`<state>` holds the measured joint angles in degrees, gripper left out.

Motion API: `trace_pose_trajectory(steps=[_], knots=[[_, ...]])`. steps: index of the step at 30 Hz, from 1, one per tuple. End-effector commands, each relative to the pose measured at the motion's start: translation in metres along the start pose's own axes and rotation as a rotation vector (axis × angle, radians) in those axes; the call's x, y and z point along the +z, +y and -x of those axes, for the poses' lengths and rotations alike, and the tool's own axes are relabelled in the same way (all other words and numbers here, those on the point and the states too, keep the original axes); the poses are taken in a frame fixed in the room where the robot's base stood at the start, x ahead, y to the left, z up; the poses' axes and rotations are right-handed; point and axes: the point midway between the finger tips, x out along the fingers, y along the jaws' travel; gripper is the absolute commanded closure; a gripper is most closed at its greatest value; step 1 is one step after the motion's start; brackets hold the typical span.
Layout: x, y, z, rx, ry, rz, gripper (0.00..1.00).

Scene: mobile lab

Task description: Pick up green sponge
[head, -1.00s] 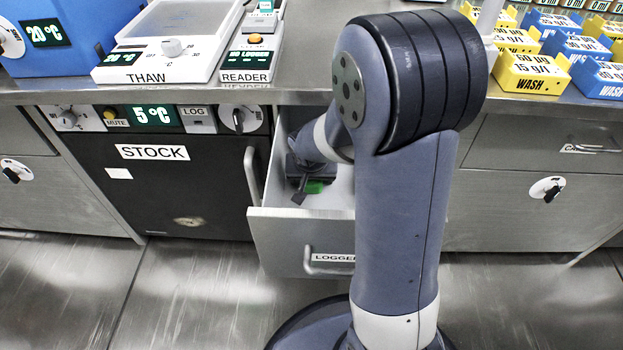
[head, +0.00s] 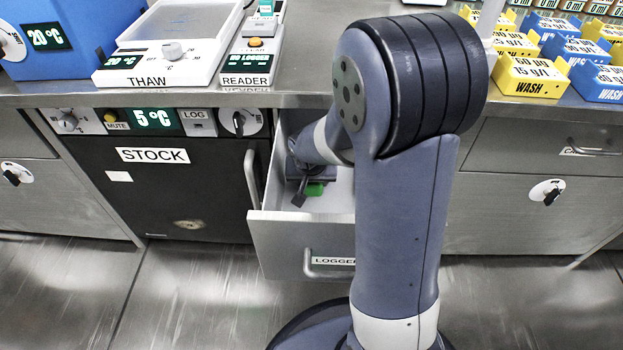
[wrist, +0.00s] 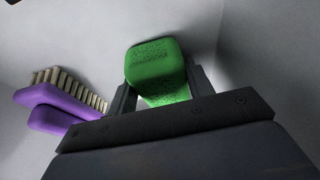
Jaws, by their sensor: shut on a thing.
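The green sponge (wrist: 155,65) sits between the two fingers of my gripper (wrist: 160,85) in the wrist view. The fingers are shut on it, one on each side. The rest of the sponge is hidden by the gripper. I cannot tell whether the sponge touches the drawer floor.
A purple brush (wrist: 60,108) with pale bristles lies left of the gripper in the drawer. The drawer's front panel (head: 290,240) stands out below the bench. The black STOCK unit (head: 150,190) is to its left, and the steel bench top (head: 305,60) is above.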

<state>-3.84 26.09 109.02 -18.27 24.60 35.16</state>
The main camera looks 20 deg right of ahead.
Motion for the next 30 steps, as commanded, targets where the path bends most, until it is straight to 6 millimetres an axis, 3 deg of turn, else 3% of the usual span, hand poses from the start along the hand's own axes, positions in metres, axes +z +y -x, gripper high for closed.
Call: trace_pose_trajectory(steps=[5, 13, 21, 30], knots=[[-0.005, 0.0, 0.012, -0.001, 0.0, 0.0, 0.72], [0.035, -0.001, 0.027, -0.001, -0.001, 0.005, 0.72], [0.004, -0.001, 0.094, -0.002, 0.003, -0.002, 0.72], [-0.015, 0.0, 0.141, 0.0, 0.0, 0.0, 0.72]])
